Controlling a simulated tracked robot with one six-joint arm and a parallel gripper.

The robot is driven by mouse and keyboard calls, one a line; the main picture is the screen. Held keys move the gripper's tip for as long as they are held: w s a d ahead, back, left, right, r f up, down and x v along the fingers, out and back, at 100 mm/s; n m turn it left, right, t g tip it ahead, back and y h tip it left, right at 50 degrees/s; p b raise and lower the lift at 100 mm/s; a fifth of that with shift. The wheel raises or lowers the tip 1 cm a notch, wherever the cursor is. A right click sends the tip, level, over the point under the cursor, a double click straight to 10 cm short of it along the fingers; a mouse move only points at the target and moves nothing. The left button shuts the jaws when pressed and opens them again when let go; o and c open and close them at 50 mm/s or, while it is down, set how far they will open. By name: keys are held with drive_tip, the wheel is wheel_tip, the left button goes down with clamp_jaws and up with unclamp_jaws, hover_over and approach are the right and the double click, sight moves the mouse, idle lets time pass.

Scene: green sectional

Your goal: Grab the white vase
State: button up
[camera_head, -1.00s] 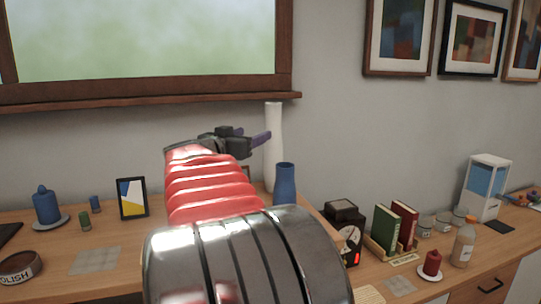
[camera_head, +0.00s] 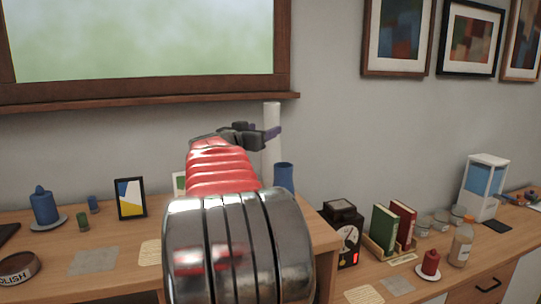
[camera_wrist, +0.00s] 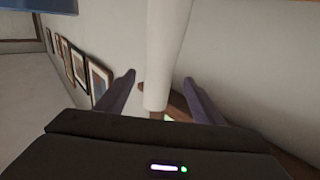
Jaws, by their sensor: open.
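The tall white vase (camera_head: 272,118) stands upright at the back of the wooden desk, near the wall. My arm hides part of its middle and lower body in the head view. My gripper (camera_head: 262,132) is raised at the vase's upper part. In the wrist view, the white vase (camera_wrist: 163,60) lies between the two purple fingers of my gripper (camera_wrist: 160,97), which are spread apart. There is a gap on each side of it, and I see no contact.
A black clock-like box (camera_head: 344,238), books (camera_head: 385,226) and an orange-capped bottle (camera_head: 461,242) stand further right. A picture frame (camera_head: 131,198) and a blue candle (camera_head: 43,207) stand left.

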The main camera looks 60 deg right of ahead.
sight(268, 128)
drive_tip(key=shift+d+f, duration=0.15)
drive_tip(key=shift+d, duration=2.2)
drive_tip(key=shift+c, duration=0.3)
clamp_jaws()
